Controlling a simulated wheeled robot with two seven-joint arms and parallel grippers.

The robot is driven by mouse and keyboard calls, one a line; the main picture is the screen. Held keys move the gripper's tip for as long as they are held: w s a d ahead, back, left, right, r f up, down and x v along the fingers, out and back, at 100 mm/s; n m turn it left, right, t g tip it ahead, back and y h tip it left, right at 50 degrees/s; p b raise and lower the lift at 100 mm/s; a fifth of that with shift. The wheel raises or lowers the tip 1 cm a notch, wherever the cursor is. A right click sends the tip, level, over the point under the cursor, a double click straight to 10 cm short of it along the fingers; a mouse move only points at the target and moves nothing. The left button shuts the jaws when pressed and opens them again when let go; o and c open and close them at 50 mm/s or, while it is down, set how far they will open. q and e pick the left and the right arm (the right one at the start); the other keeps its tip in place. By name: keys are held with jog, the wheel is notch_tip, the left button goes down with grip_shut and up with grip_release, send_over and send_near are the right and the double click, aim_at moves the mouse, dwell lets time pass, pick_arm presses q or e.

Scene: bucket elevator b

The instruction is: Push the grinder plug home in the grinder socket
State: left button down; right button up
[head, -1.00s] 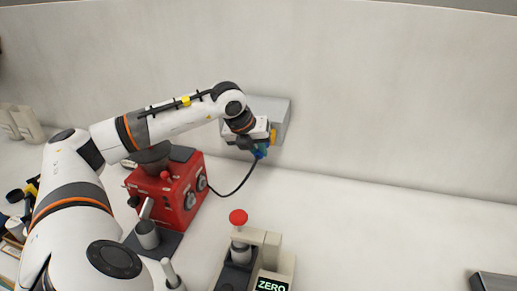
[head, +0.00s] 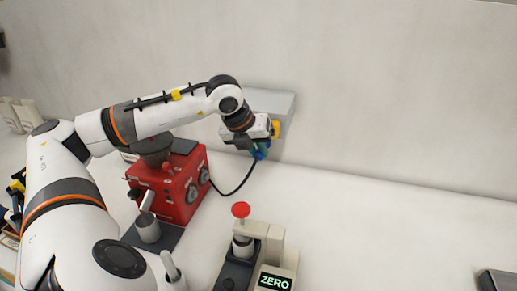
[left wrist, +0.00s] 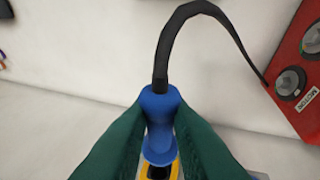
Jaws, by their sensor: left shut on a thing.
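The blue grinder plug (left wrist: 160,125) is held between the green fingers of my left gripper (left wrist: 159,150) in the left wrist view. Its black cord (left wrist: 178,28) arcs away to the red grinder (head: 175,190). In the head view the left gripper (head: 258,148) is at the grey box on the back wall (head: 270,102), with the blue plug (head: 261,151) just showing below the wrist. A yellow-edged part with a dark opening (left wrist: 158,171), likely the grinder socket, lies just beyond the plug. I cannot tell how deep the plug sits. My right gripper is not in view.
A press-like device with a red knob (head: 241,210) and a ZERO display (head: 275,282) stands at the front. A metal cup (head: 148,228) stands by the grinder. The counter to the right is clear except for a dark object (head: 498,281) at the corner.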

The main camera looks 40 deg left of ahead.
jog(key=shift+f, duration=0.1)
pick_arm(q)
jog(key=shift+s+d+f+b, duration=0.2)
jog(key=shift+s+d+b, duration=0.2)
jog(key=shift+s+b, duration=0.5)
jog(key=shift+s+d+r+b, duration=0.2)
jog(key=shift+s+d+b, duration=0.35)
jog(key=shift+s+b, duration=0.3)
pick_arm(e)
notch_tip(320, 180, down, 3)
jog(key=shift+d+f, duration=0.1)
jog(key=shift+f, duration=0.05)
